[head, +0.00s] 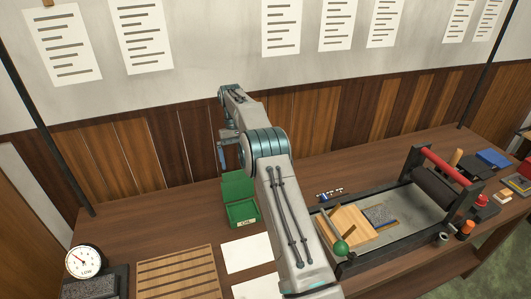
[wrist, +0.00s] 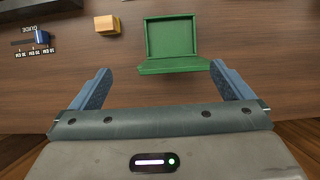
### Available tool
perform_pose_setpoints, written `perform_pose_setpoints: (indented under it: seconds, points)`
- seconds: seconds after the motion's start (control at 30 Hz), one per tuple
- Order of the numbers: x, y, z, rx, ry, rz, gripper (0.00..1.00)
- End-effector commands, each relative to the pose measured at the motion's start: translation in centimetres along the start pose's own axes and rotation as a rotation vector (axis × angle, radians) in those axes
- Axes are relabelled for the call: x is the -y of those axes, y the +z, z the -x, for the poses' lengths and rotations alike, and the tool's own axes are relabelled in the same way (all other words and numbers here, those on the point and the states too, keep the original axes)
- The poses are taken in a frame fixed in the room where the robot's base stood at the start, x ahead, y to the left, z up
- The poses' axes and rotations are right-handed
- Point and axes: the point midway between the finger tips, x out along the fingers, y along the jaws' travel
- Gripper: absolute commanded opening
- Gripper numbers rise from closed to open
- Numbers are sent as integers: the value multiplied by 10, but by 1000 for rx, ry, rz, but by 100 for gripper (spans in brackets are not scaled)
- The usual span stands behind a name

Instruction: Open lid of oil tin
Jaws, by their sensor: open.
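The green oil tin (head: 243,215) stands on the table left of my arm in the head view, with a small label on its front. Its lid (head: 237,184) is raised at the back, about upright. In the wrist view the tin (wrist: 148,38) shows its open, recessed inside, and the lid (wrist: 175,66) shows as a narrow green strip on the gripper's side. My gripper (wrist: 161,78) is open and empty, its blue fingers spread on either side of the lid and apart from it. In the head view the gripper (head: 221,157) is above and behind the tin.
A proofing press (head: 440,165) stands right of my arm. White sheets (head: 247,253), a wooden slatted tray (head: 178,272) and a dial gauge (head: 84,261) are in front and left. The wall is close behind.

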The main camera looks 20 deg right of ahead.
Motion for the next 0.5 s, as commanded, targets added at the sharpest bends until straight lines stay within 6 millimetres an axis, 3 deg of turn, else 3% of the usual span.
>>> perform_pose_setpoints:
  seconds: [0.5]
  points:
    - [-70, 57, 27, -2, 0, -2, 100]
